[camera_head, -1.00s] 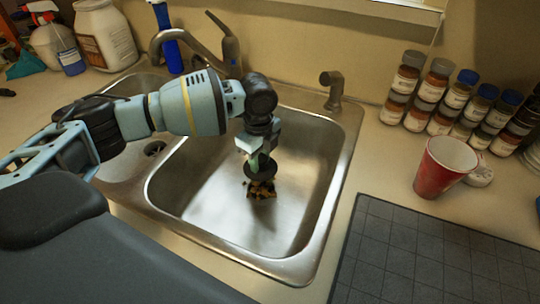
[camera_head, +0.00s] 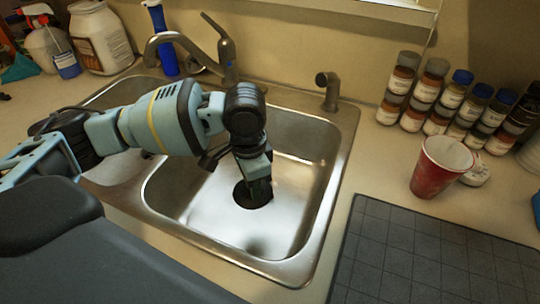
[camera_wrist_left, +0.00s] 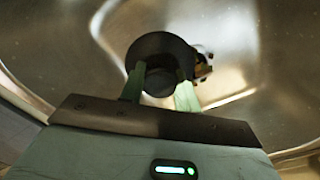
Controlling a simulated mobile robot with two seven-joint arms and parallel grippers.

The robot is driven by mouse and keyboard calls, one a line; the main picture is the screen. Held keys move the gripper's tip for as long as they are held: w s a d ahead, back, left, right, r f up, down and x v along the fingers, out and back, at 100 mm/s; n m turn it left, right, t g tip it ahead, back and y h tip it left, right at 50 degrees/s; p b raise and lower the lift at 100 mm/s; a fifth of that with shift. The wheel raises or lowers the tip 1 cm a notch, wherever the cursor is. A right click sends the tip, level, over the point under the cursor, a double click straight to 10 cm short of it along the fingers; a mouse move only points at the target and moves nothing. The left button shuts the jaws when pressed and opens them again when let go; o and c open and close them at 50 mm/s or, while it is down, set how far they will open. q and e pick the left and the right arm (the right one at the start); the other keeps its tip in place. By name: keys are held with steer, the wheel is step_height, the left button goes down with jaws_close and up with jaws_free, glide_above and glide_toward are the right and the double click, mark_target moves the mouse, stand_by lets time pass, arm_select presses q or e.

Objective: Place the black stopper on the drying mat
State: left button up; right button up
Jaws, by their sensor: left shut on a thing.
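The black stopper (camera_head: 253,197) is a round dark disc in my left gripper (camera_head: 257,186), over the right basin of the sink. In the left wrist view the stopper (camera_wrist_left: 160,52) sits between the two green fingers of the gripper (camera_wrist_left: 160,90), which are shut on it. A shadow on the basin floor below suggests it is held clear of the floor. The drying mat (camera_head: 430,262) is the dark grey gridded mat on the counter at the lower right, and its visible part is bare. My right gripper is not in view.
The steel sink (camera_head: 308,262) has a raised rim and a divider between its basins. A faucet (camera_head: 190,48) and a sprayer (camera_head: 328,90) stand behind it. A red cup (camera_head: 436,170) stands just behind the mat, with several spice jars (camera_head: 435,95) at the back right.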

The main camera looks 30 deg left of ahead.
arm_select(q)
steer(key=s+r+n, duration=0.2)
steer(key=s+n, duration=0.4)
steer(key=n, duration=0.2)
steer(key=shift+s+d+r, duration=0.3)
steer(key=shift+s, duration=0.05)
